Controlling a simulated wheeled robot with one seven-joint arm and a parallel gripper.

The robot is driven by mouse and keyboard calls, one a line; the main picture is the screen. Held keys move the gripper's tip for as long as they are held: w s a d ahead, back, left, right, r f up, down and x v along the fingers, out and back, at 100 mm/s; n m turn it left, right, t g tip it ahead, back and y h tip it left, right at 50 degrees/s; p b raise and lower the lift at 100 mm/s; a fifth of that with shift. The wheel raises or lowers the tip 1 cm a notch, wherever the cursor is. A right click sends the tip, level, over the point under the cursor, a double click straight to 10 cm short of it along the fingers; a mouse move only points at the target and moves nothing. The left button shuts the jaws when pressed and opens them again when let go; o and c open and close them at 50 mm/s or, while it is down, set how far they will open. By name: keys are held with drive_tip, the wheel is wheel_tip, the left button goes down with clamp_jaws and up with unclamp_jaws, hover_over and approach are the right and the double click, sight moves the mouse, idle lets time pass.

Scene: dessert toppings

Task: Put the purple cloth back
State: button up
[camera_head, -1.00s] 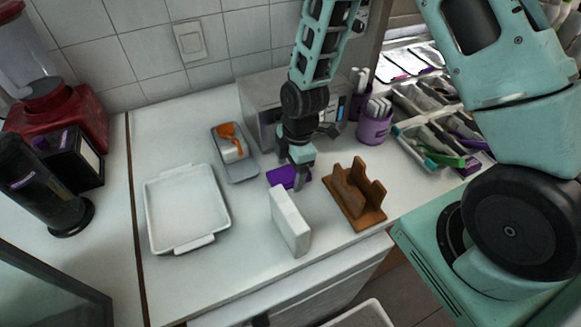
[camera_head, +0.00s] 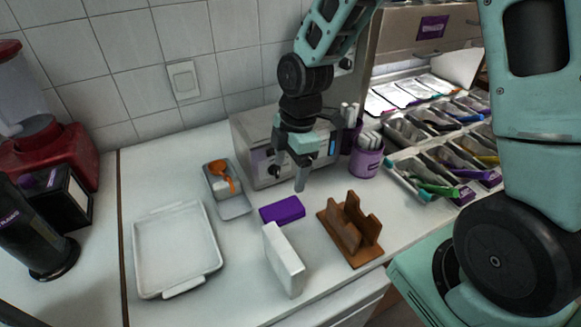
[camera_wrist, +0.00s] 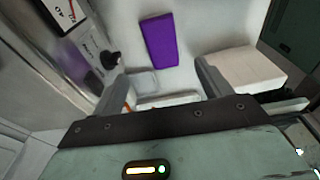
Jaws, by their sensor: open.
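The purple cloth (camera_head: 282,209) is a small folded rectangle lying flat on the white counter, between the white block and the steel appliance. It also shows in the wrist view (camera_wrist: 159,39), beyond my fingertips. My gripper (camera_head: 288,178) is above and behind the cloth, close in front of the appliance. Its fingers point down, are apart and hold nothing. In the wrist view my gripper (camera_wrist: 160,80) has its two fingers spread, with bare counter and part of a tray seen between them.
A white upright block (camera_head: 284,262) stands just in front of the cloth, and a brown wooden holder (camera_head: 352,232) to the right. A grey tray (camera_head: 236,209) with an orange scoop and an empty white tray (camera_head: 176,250) lie left. The steel appliance (camera_head: 262,150) stands behind.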

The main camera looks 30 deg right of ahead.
drive_tip(key=s+a+r+m, duration=0.2)
drive_tip(key=s+r+m, duration=0.1)
drive_tip(key=s, duration=0.3)
drive_tip(key=s+a+r+m, duration=0.3)
drive_tip(key=s+m, duration=0.1)
drive_tip(key=s, duration=0.3)
drive_tip(key=s+a+r+m+h, duration=0.1)
drive_tip(key=s+a+r+m, duration=0.2)
drive_tip(key=s, duration=0.4)
drive_tip(key=shift+a+r, duration=0.25)
drive_tip(key=shift+r, duration=0.35)
